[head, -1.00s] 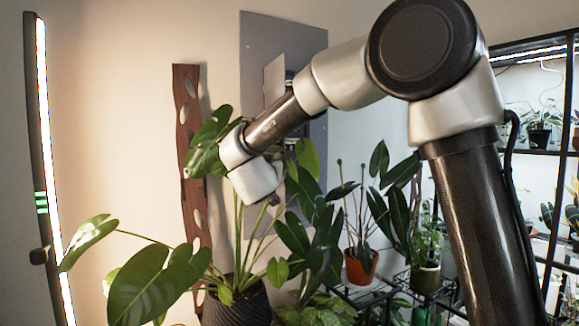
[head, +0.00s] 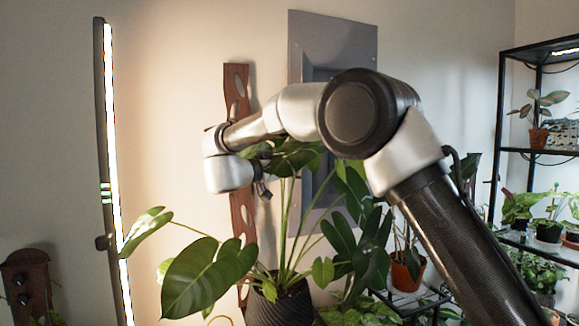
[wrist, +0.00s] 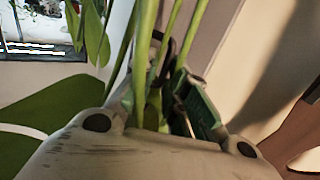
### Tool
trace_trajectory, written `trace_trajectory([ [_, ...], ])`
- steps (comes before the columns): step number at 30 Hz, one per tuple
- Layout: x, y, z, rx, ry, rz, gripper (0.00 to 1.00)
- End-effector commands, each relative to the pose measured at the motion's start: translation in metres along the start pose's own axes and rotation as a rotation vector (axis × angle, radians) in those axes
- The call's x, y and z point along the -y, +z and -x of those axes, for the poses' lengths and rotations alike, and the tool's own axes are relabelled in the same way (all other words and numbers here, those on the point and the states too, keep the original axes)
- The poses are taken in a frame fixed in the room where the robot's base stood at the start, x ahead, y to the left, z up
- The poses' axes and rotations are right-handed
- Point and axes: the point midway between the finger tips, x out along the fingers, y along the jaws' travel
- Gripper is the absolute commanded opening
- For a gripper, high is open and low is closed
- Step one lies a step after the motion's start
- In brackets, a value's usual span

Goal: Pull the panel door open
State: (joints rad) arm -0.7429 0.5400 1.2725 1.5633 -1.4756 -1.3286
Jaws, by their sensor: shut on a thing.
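The grey wall panel (head: 362,45) is behind my arm in the head view. My arm and the leaves hide much of it. I cannot make out how far its door stands open. My gripper (head: 262,190) is low and left of the panel, among the leaves. In the wrist view my gripper (wrist: 170,95) is shut on a dark piece (wrist: 160,42) that looks like the door's handle, though green stems cover much of the grip. A grey flat surface (wrist: 214,38) runs beside the fingers; I cannot tell whether it is door or frame.
A large potted plant (head: 208,275) stands below my gripper, its stems and leaves around the fingers. A wooden board (head: 238,95) hangs left of the panel. A tall light bar (head: 107,190) stands further left. A black plant shelf (head: 503,120) is at the right.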

Motion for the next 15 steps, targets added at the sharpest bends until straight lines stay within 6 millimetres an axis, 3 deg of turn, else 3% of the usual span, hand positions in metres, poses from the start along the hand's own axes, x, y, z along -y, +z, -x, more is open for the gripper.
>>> trace_trajectory([
  [1,-0.0011,-0.0086,-0.0155,-0.020,0.001,-0.001,0.00],
  [7,-0.0014,-0.0094,-0.0155,-0.021,0.001,-0.003,0.00],
  [8,-0.0014,-0.0095,-0.0155,-0.021,0.001,-0.003,0.19],
  [9,-0.0013,-0.0096,-0.0154,-0.020,0.001,-0.004,0.26],
  [10,-0.0013,-0.0096,-0.0152,-0.020,0.001,-0.004,0.29],
  [12,-0.0014,-0.0099,-0.0154,-0.020,0.001,-0.005,0.46],
  [15,-0.0013,-0.0101,-0.0151,-0.021,0.000,-0.006,0.55],
])
